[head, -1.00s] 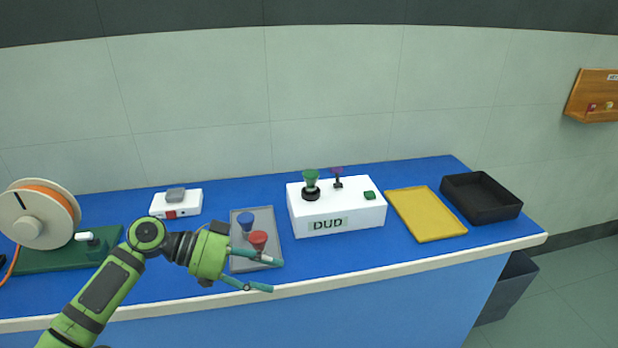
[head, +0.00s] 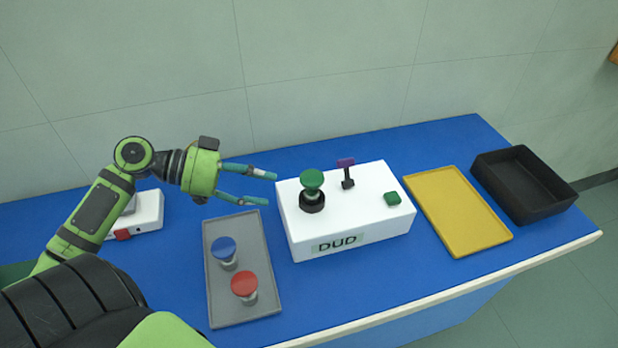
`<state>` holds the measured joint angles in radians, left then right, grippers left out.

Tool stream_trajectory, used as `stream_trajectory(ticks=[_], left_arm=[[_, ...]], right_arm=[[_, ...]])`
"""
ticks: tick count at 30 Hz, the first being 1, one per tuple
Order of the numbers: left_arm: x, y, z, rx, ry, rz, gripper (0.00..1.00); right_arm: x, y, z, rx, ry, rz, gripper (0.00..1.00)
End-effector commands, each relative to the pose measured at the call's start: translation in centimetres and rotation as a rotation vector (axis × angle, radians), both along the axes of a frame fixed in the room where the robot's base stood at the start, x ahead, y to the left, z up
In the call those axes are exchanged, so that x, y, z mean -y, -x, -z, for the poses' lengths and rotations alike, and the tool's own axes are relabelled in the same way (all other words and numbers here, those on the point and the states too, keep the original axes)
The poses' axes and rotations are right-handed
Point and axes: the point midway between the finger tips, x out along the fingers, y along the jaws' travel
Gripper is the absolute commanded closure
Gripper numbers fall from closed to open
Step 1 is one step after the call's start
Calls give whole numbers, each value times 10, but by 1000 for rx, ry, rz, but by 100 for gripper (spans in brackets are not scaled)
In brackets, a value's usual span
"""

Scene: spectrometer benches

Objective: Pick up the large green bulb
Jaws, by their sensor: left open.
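The large green bulb (head: 312,181) stands upright in a black round socket (head: 312,203) on top of the white box marked DUD (head: 345,222). My left gripper (head: 275,187) is open and empty. Its fingers point right toward the bulb, and in the picture their tips stop a little short of it, near the box's left edge. My right gripper is not in view.
A purple-topped lever (head: 347,172) and a green button (head: 392,198) sit on the box, right of the bulb. A grey tray (head: 217,306) holds a blue bulb (head: 224,250) and a red bulb (head: 244,286). A yellow tray (head: 459,211) and black bin (head: 541,204) stand right.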

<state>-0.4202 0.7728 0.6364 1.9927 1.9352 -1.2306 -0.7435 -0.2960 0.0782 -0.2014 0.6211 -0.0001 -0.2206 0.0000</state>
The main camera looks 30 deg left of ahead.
Motion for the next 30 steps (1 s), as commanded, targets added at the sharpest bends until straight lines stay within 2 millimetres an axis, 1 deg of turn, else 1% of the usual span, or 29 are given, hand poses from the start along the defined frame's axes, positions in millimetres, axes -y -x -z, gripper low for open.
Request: stream_trajectory(ticks=[1,4,9,12,17,22,24,27,30], left_arm=[[10,-6,-4,3,-2,6,50],[27,-20,-5,4,-2,5,50],[50,-37,-4,3,-1,3,50],[58,-43,-3,3,-2,1,50],[65,-48,-2,1,0,0,50],[83,-62,-5,5,0,3,50],[90,-67,-1,0,2,1,50],[98,-73,4,1,2,-1,50],[102,-76,8,1,0,0,50]], right_arm=[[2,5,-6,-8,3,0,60],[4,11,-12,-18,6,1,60],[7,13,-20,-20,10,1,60],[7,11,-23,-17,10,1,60],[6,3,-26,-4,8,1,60],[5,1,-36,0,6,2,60],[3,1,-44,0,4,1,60],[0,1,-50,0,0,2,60],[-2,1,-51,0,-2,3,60]])
